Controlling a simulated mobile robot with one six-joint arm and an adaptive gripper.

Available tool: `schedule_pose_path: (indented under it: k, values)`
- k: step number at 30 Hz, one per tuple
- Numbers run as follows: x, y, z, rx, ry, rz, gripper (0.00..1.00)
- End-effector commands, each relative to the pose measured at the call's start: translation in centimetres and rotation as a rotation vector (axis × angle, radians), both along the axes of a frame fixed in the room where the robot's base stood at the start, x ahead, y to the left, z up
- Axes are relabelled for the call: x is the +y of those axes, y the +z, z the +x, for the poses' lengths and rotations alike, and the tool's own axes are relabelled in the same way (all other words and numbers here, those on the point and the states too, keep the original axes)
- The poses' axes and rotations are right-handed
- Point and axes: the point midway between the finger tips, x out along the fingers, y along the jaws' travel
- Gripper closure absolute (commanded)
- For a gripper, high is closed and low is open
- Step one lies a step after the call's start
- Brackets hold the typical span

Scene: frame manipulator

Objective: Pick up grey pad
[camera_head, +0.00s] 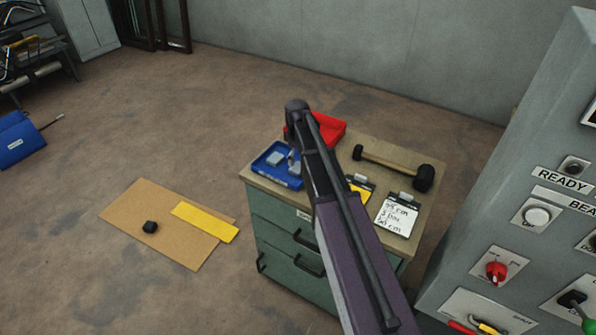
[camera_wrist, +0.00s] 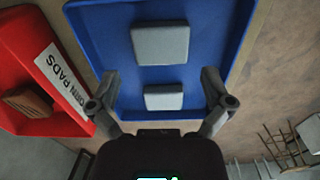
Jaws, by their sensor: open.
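Two grey pads lie in the blue tray (camera_wrist: 205,30): a larger pad (camera_wrist: 160,44) and a smaller-looking pad (camera_wrist: 164,97) nearer my gripper in the wrist view. In the head view, the blue tray (camera_head: 284,179) sits on the left part of the cabinet top, with one grey pad (camera_head: 274,158) clearly visible. My gripper (camera_wrist: 160,78) is open and empty over the tray, its fingers spread on either side of the smaller-looking pad. In the head view my gripper (camera_head: 294,160) is at the tray's right side, partly hidden by my arm.
A red tray (camera_head: 332,128) stands behind the blue one; its partly cut-off label reads "ORN PADS", and a brown pad (camera_wrist: 28,101) lies inside. A mallet (camera_head: 390,165) and clipboard (camera_head: 396,214) lie to the right on the cabinet (camera_head: 283,235). A grey control panel (camera_head: 540,150) stands at right.

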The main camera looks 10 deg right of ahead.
Motion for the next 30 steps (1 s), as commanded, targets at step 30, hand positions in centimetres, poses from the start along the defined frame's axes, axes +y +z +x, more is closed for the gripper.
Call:
schedule_pose_path:
  k: [30]
  values:
    - [-0.2, -4.2, -0.2, 0.000, -0.001, 0.000, 0.00]
